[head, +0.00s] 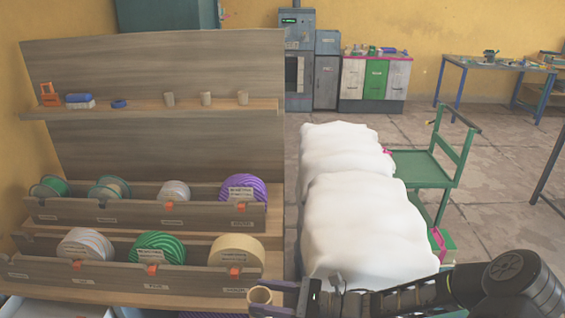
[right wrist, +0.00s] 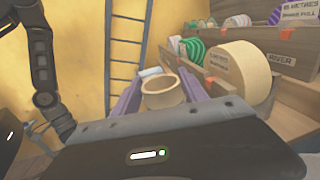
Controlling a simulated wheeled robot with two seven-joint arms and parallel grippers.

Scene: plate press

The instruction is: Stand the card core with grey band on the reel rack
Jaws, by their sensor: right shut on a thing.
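The wooden reel rack (head: 150,262) fills the left of the head view, with two tiers of reels under a back shelf. My right gripper (head: 272,296) is shut on a tan card core (head: 260,296), at the rack's front right corner. In the right wrist view the core (right wrist: 162,88) sits between the two purple fingers, its open end showing. I cannot make out a grey band on it. My left gripper is not in view; a dark arm of mine shows at the left of the right wrist view.
The lower tier holds a white reel (head: 86,244), a green reel (head: 159,247) and a cream reel (head: 237,250). Several reels, including a purple one (head: 243,190), fill the upper tier. Small cores (head: 205,98) stand on the back shelf. A white covered heap (head: 365,230) is to the right.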

